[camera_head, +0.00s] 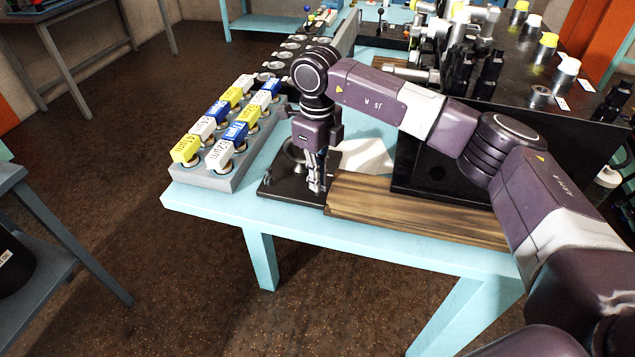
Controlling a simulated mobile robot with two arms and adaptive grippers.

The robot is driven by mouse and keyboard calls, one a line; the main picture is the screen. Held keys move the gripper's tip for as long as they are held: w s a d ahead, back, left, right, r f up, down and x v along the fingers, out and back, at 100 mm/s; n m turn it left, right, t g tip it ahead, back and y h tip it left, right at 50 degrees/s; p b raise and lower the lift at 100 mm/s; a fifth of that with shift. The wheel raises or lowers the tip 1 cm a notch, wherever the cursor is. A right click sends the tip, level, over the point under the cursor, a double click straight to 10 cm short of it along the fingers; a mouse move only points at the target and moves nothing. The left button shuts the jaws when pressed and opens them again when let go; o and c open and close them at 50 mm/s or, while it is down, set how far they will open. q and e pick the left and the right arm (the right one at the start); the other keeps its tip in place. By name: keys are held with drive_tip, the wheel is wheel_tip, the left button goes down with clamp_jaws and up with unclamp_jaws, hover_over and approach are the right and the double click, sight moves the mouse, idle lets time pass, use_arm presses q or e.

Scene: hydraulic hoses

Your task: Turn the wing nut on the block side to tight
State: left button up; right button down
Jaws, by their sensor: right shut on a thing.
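A black base plate (275,190) with a curved metal fitting (292,151) lies near the front edge of the light blue table. My right gripper (317,187) points straight down at the right part of this plate. Its fingers are close together, shut on a small part low at the plate. That part appears to be the wing nut, but the fingers cover it and it is too small to make out. Whether it is loose or tight cannot be seen. My left gripper is not in view.
A grey rack (210,180) with yellow, white and blue labelled blocks stands left of the plate. A wooden board (420,212) lies at the right, before a large black block (450,170) with valves and yellow and white caps. White paper (365,157) lies behind the gripper.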

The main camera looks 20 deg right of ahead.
drive_tip(key=m+b, duration=0.1)
drive_tip(key=m, duration=0.2)
drive_tip(key=shift+m, duration=0.4)
drive_tip(key=m+b, duration=0.1)
drive_tip(key=m, duration=0.2)
drive_tip(key=shift+m, duration=0.3)
drive_tip(key=m+b, duration=0.1)
drive_tip(key=m, duration=0.2)
drive_tip(key=shift+m, duration=0.3)
drive_tip(key=shift+r+m, duration=0.1)
drive_tip(key=shift+m, duration=1.5)
drive_tip(key=c, duration=2.5)
unclamp_jaws()
drive_tip(key=shift+o, duration=0.5)
drive_tip(key=shift+b, duration=0.3)
